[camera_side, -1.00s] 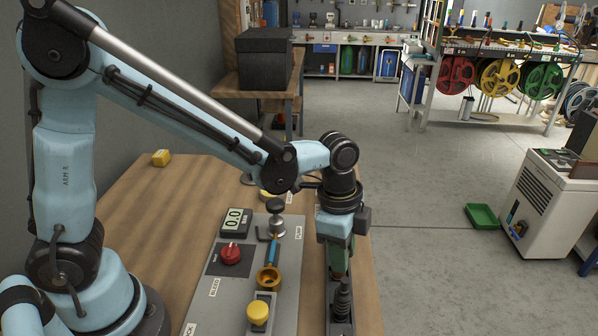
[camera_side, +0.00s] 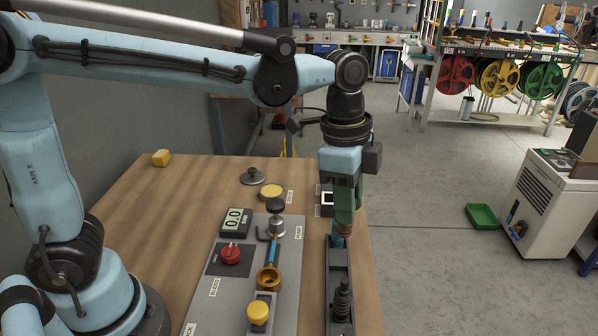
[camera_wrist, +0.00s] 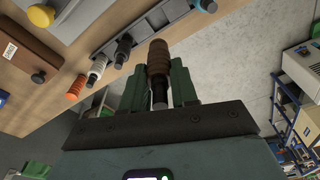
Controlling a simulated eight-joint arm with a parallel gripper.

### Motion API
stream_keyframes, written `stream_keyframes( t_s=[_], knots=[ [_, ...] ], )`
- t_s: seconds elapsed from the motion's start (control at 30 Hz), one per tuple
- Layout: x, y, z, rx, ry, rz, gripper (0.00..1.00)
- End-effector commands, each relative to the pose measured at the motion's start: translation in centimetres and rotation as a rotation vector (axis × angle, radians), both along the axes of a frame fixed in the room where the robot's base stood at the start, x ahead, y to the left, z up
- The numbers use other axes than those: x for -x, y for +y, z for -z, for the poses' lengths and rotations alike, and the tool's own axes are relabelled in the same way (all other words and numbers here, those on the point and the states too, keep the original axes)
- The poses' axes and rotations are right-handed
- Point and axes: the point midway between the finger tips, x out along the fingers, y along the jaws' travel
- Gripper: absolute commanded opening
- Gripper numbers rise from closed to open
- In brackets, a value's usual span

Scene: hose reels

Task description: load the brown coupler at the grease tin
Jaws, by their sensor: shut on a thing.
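My gripper (camera_side: 345,213) has green fingers and is shut on the brown coupler (camera_side: 344,230), which hangs above the far end of the black tray (camera_side: 339,262). In the wrist view the ribbed brown coupler (camera_wrist: 158,58) stands out between my fingers (camera_wrist: 157,88). A round, yellow-topped tin (camera_side: 271,191), apparently the grease tin, sits on the table behind the panel, left of my gripper. A grey lid with a knob (camera_side: 253,176) lies behind it. The tin's label is too small to read.
The grey panel (camera_side: 225,290) holds a gauge, red knob, brass cup (camera_side: 268,277) and yellow button (camera_side: 258,313). A black coupler (camera_side: 342,300) stands in the tray; a blue piece (camera_side: 337,241) shows below my coupler. White (camera_wrist: 97,68) and orange (camera_wrist: 77,88) pieces show in the wrist view.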

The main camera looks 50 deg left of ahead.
Motion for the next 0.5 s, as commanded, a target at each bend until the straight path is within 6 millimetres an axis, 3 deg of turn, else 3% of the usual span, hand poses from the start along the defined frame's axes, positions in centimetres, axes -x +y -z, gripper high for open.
stream_keyframes(
  t_s=[0.23,0.5],
  knots=[
    [0.1,0.0,-3.7,0.0,0.0,0.0,0.0],
    [-3.4,6.0,-3.5,-0.005,0.001,-0.009,0.0]
  ],
)
